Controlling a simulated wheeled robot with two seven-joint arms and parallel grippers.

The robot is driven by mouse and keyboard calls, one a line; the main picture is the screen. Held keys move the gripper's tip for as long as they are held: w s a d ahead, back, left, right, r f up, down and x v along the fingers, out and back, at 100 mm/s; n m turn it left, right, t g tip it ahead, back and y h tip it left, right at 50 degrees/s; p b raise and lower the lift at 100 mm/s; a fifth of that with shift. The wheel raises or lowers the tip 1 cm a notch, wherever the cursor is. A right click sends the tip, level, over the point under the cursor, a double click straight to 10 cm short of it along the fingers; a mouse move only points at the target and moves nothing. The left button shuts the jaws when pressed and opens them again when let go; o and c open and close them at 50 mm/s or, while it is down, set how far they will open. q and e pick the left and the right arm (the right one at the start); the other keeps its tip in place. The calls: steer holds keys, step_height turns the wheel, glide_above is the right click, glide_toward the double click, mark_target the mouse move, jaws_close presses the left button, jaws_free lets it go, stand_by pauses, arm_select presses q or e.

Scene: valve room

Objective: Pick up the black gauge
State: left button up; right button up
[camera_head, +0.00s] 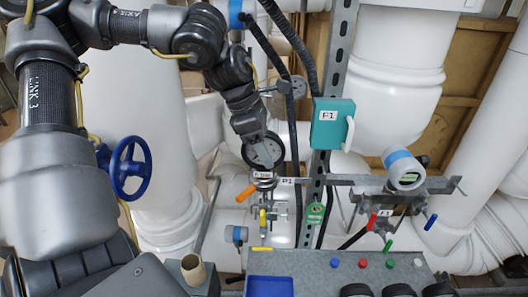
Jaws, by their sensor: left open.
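The black gauge (263,158) is a round, black-rimmed thing at the middle of the head view, above a small labelled fitting with an orange handle. My left gripper (261,139) comes down from above and is right at the gauge, overlapping its upper part. Its jaws are open, and the fingers partly hide the gauge. I cannot tell whether the fingers touch it. My right gripper is not in view.
A teal box (332,123) hangs on a slotted post right of the gauge. Black hoses run close beside the gripper. A blue handwheel (130,169) is at left. A grey bench (330,283) holds a blue tray (269,287). White pipes fill the back.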

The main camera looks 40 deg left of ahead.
arm_select(q)
steer(key=shift+f, duration=0.2)
steer(key=shift+s, duration=0.1)
steer(key=shift+s+d, duration=0.1)
steer(key=shift+c, duration=0.3)
steer(key=c, duration=0.9)
steer(key=shift+w+r, duration=0.15)
steer(key=shift+w, duration=0.05)
